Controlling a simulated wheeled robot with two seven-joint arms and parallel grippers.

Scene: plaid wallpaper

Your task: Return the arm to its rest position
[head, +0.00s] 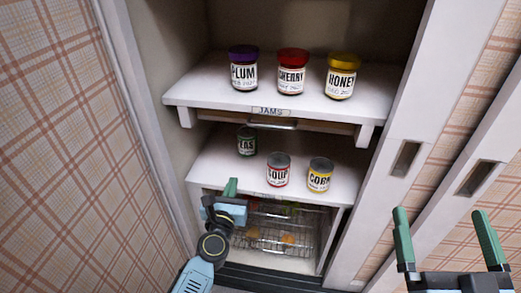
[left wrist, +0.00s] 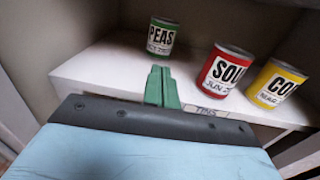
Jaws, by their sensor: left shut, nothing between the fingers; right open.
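My left gripper (head: 231,187) is shut and empty, in front of the left part of the middle shelf's front edge. Its green fingers (left wrist: 162,87) are pressed together in the left wrist view, pointing toward the shelf. My right gripper (head: 447,240) is open and empty at the lower right of the head view, in front of the sliding door. My left arm reaches up from the bottom of the head view; the rest of my right arm is out of view.
The middle shelf (head: 215,160) holds peas (head: 246,142), soup (head: 279,170) and corn (head: 320,175) cans. The upper shelf (head: 200,92) holds plum (head: 243,70), cherry (head: 292,73) and honey (head: 342,78) jars. A wire basket (head: 283,222) sits below. Cupboard walls flank the left arm.

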